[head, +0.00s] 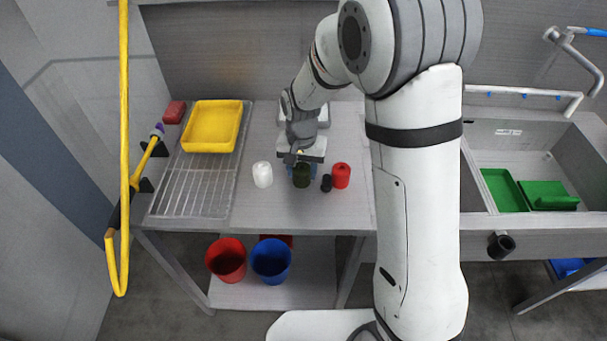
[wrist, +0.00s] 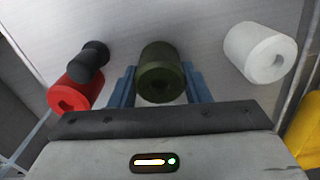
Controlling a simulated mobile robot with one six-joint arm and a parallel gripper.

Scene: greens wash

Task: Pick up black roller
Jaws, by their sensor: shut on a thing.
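My gripper (wrist: 159,88) has its two blue fingers on either side of a dark olive-green roller (wrist: 160,72) and is shut on it. That roller also shows under my gripper in the head view (head: 301,176); whether it touches the table I cannot tell. A smaller black roller (head: 326,183) with a narrowed waist stands just right of it on the table. In the wrist view the black roller (wrist: 92,61) is to the left, outside the fingers and apart from them.
A red roller (head: 341,175) stands right beside the black one. A white roller (head: 262,174) stands to the left. A yellow tray (head: 187,140) sits on the rack at the left. The sink (head: 480,150) is at the right. The table front (head: 265,212) is clear.

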